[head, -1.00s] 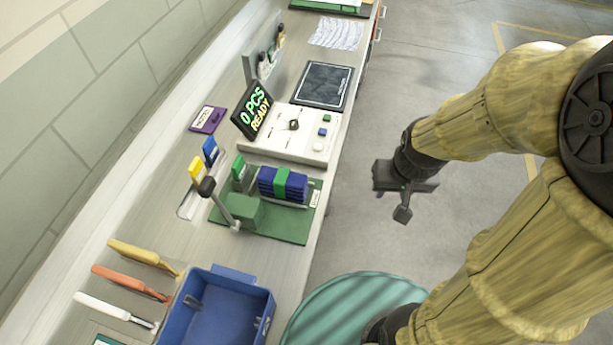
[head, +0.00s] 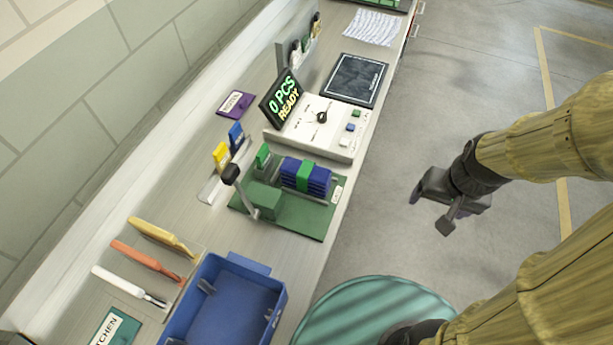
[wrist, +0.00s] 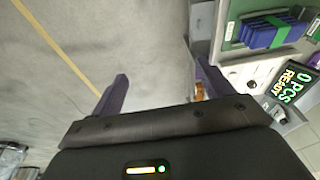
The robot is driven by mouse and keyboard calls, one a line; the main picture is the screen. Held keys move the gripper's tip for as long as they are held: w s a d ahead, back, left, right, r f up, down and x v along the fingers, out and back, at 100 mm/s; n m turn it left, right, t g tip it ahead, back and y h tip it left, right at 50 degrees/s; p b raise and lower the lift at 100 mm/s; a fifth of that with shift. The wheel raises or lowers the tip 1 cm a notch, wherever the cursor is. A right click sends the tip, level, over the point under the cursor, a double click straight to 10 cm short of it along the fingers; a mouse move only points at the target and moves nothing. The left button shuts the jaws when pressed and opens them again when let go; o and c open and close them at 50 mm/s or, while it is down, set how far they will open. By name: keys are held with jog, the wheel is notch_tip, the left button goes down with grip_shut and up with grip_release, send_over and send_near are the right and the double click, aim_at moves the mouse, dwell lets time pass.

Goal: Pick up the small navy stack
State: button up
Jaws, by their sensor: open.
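The small navy stack (head: 318,180) lies on a green fixture board (head: 290,214) on the bench, with a green band around its middle. In the wrist view the navy stack (wrist: 272,31) shows at the top right. My gripper (head: 428,207) hangs over the floor to the right of the bench, apart from the stack. In the wrist view my gripper (wrist: 155,92) has its two purple-grey fingers spread, with nothing between them.
A blue bin (head: 225,300) stands at the near end of the bench. A lever with a black knob (head: 231,174) rises beside the fixture. A white control panel (head: 310,130) and a "0 PCS READY" display (head: 284,100) stand beyond it.

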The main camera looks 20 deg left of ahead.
jog(key=a+f+m+g+y+b, duration=0.3)
jog(key=a+f+m+g+b, duration=0.15)
jog(key=f, duration=0.55)
jog(key=m+t+y+b, duration=0.4)
jog(key=m+y+b, duration=0.2)
jog(key=m+y, duration=0.75)
send_near(321, 175)
jog(key=d, duration=0.2)
jog(key=d+r, duration=0.1)
jog(key=d, duration=0.1)
jog(key=shift+d+r, duration=0.1)
jog(key=shift+d, duration=0.3)
jog(key=shift+h, duration=0.25)
jog(key=shift+g, duration=0.25)
jog(key=a, duration=0.4)
jog(key=a+f+p, duration=0.1)
jog(key=a, duration=0.2)
jog(key=a+p, duration=0.1)
jog(key=a, duration=0.3)
jog(key=shift+w+a+f, duration=0.35)
jog(key=shift+w+f, duration=0.05)
jog(key=shift+a, duration=0.15)
jog(key=shift+a, duration=0.1)
